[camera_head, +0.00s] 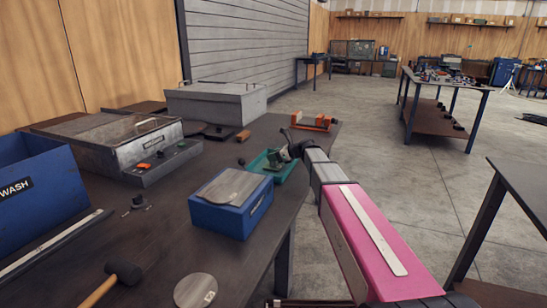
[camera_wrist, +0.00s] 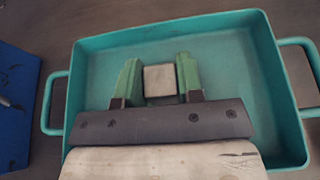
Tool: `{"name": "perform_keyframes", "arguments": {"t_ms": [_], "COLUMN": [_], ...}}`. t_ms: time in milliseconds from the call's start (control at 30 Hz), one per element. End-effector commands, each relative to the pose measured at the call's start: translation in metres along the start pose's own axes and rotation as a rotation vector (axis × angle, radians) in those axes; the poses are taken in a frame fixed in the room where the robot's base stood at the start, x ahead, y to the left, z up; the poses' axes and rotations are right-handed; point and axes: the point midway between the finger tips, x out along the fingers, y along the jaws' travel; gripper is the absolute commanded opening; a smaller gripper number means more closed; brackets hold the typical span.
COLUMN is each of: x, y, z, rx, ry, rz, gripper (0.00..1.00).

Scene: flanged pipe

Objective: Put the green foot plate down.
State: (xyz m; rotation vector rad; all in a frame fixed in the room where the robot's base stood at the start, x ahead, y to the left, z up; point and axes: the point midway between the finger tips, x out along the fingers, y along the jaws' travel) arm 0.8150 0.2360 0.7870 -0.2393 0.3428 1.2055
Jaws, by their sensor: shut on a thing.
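My gripper (camera_wrist: 160,82) shows two green fingers in the wrist view. They are shut on a small block with a pale grey, square face (camera_wrist: 160,80), which I take to be the grip of the foot plate. No green plate shows clearly, and whatever lies below the block is hidden. The gripper points down into a shallow teal tray (camera_wrist: 265,65) with a handle at each end. In the head view my gripper (camera_head: 277,163) is over the same teal tray (camera_head: 288,172) near the bench's right edge. I cannot tell whether the held piece touches the tray floor.
A grey metal case (camera_head: 215,104), a blue WASH bin (camera_head: 38,190) and a mallet (camera_head: 115,278) are farther left.

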Motion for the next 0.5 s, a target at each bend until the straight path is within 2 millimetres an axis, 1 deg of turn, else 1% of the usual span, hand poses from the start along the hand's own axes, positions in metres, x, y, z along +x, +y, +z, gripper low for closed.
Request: {"name": "perform_keyframes", "arguments": {"t_ms": [333,367,400,433,500], "x": [0.0008,0.0011,0.001,0.0009,0.0009], "y": [0.0,0.0,0.0,0.0,0.0], "z": [-0.0015,-0.0024,-0.0021,-0.0021,-0.0021], "rx": [0.0,-0.001,-0.001,-0.001,-0.001], "ry": [-0.002,-0.001,-0.001,-0.001,0.0], "rz": [0.0,0.0,0.0,0.0,0.0], "gripper": [0.0,0.37,0.5,0.59,0.59]}}
